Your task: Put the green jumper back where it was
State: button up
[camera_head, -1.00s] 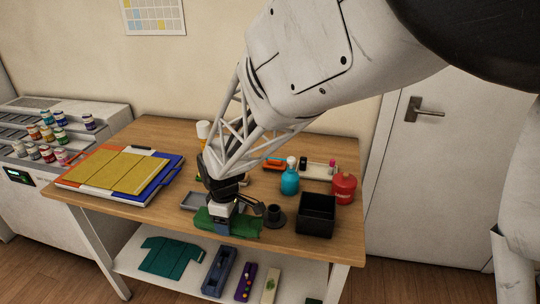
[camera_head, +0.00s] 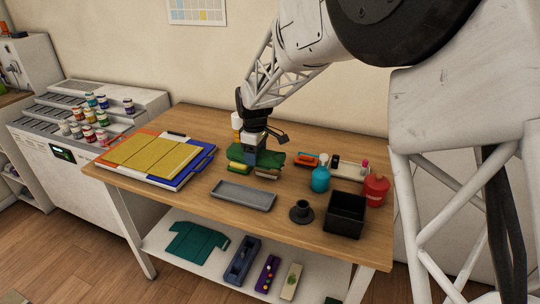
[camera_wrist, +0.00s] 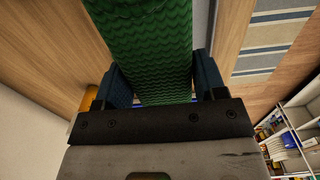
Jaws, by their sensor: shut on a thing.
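The green jumper (camera_head: 271,158) is a folded dark green bundle over the back middle of the wooden table. My gripper (camera_head: 252,153) points down and is shut on it. In the wrist view the jumper (camera_wrist: 150,40) shows as a knitted green strip between the two blue fingers of my gripper (camera_wrist: 162,78). Yellow and green items (camera_head: 238,166) and a brown item (camera_head: 267,173) show just below the jumper's front edge. I cannot tell whether the jumper touches them. My gripper hides part of the jumper.
A grey tray (camera_head: 244,195), a black round stand (camera_head: 301,212) and a black box (camera_head: 345,213) stand in front. A blue bottle (camera_head: 320,180) and red container (camera_head: 376,190) are at right. A board with yellow panels (camera_head: 150,156) lies left. A teal garment (camera_head: 197,241) lies on the lower shelf.

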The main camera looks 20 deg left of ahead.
jog(key=w+a+r, duration=0.2)
jog(key=w+r, duration=0.1)
jog(key=w, duration=0.7)
jog(key=w+a+r, duration=0.2)
jog(key=w+r, duration=0.1)
jog(key=w, duration=0.7)
jog(key=shift+w+r, duration=0.25)
jog(key=shift+f, duration=0.15)
notch_tip(320, 180, down, 14)
jog(key=shift+r, duration=0.1)
jog(key=shift+f, duration=1.95)
jog(key=shift+f, duration=0.15)
jog(key=o, duration=0.9)
jog(key=shift+o, duration=0.2)
